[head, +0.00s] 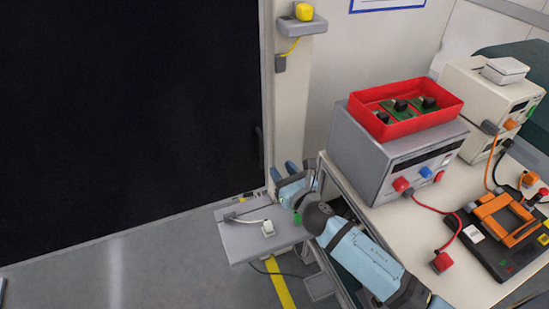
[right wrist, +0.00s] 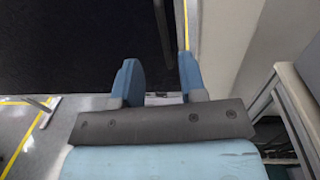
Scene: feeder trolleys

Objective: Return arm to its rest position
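My right arm comes in from the lower right of the head view, in light blue and dark grey. It reaches past the left edge of the bench. My right gripper (head: 283,171) is beyond the bench's left side, close to the pale wall post. In the right wrist view its two blue fingers (right wrist: 160,82) stand apart with nothing between them. Dark space and a strip of floor show beyond the fingertips. My left gripper is in neither view.
A grey side shelf (head: 245,240) with a small white item lies just left of my right arm. The bench (head: 395,217) carries a grey power supply (head: 365,150) with a red tray (head: 412,128) on top, and an orange-black fixture (head: 480,237). Open floor (head: 150,265) lies left.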

